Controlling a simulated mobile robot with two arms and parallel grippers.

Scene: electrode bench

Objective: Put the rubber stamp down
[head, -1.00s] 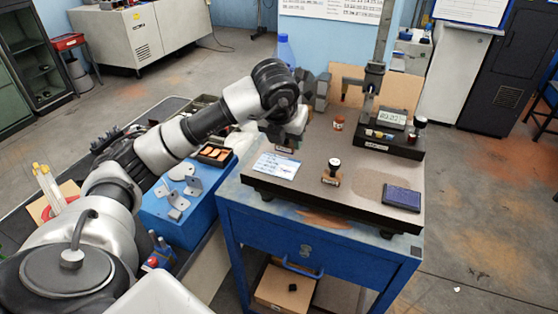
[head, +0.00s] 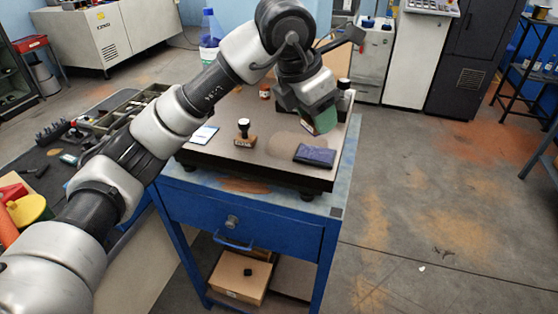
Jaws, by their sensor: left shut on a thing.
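My left gripper (head: 322,118) hangs over the right part of the dark bench plate (head: 215,154), behind the dark blue ink pad (head: 314,155). It is shut on the rubber stamp, which its green-tipped fingers mostly hide. Only a small brownish, labelled bit of it (head: 308,127) shows under the fingers, and I cannot tell whether it touches the plate. Another stamp with a black knob and wooden base (head: 245,133) stands upright on the plate, left of the pad. My right gripper is not in view.
A blue-and-white card (head: 204,134) lies at the plate's left. A small reddish jar (head: 265,90) and a black-knobbed item (head: 344,85) stand behind. A blue-capped bottle (head: 210,30) is at the back left. The blue bench (head: 270,222) has free floor on its right.

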